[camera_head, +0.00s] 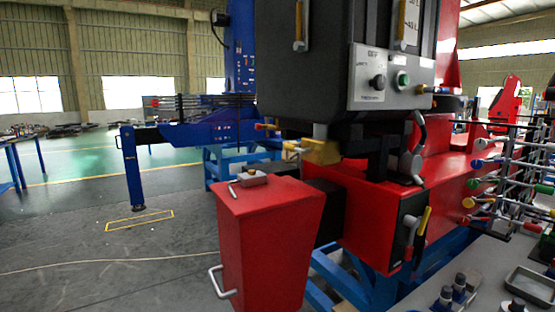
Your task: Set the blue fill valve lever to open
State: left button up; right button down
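I cannot make out a blue fill valve lever for certain. A brass-yellow valve body (320,151) sits under the dark tank (330,85) in the middle of the head view. A small red-tipped handle (266,126) sticks out to the left above it. A yellow-gripped lever (424,221) stands tilted on the red machine's front. Neither of my grippers is in view.
A red bin (262,240) stands in front of the red machine base (375,215). A control panel (380,80) has a black knob and a green button. A rack of coloured-tipped rods (500,185) and a grey bench (490,262) are at right. Open floor lies left.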

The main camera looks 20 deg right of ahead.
aim_at(439, 90)
jog(key=z, duration=1.8)
jog(key=i+j+u, duration=0.1)
jog(key=i+j, duration=0.6)
jog(key=i, duration=0.05)
